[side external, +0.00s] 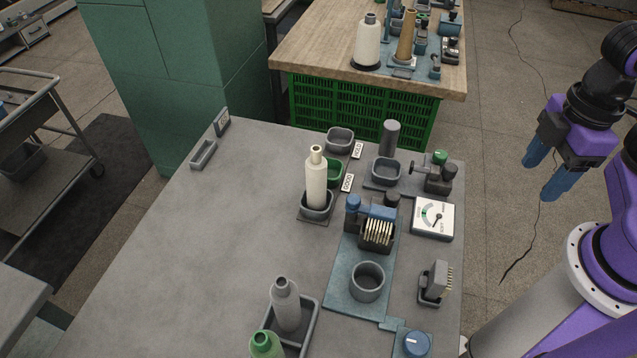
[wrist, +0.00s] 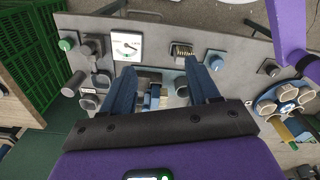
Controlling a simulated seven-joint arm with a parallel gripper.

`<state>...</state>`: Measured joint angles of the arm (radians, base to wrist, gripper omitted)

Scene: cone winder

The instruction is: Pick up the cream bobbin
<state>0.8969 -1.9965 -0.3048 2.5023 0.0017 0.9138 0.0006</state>
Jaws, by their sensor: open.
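The cream bobbin (side external: 316,180) stands upright in a small grey cup (side external: 317,212) near the middle of the grey table in the side view. I cannot make it out in the wrist view. My gripper (side external: 550,180) is open and empty, with its blue fingers apart. It hangs past the table's right edge, well to the right of the bobbin. In the wrist view its fingers (wrist: 160,66) spread over the blue fixture area, and the gripper body hides the lower middle.
A grey bobbin (side external: 285,305) and a green bobbin (side external: 265,345) stand at the front in a dark tray (side external: 310,325). Right of the cream bobbin are a blue comb fixture (side external: 376,230), a grey cup (side external: 367,282) and a dial gauge (side external: 432,218).

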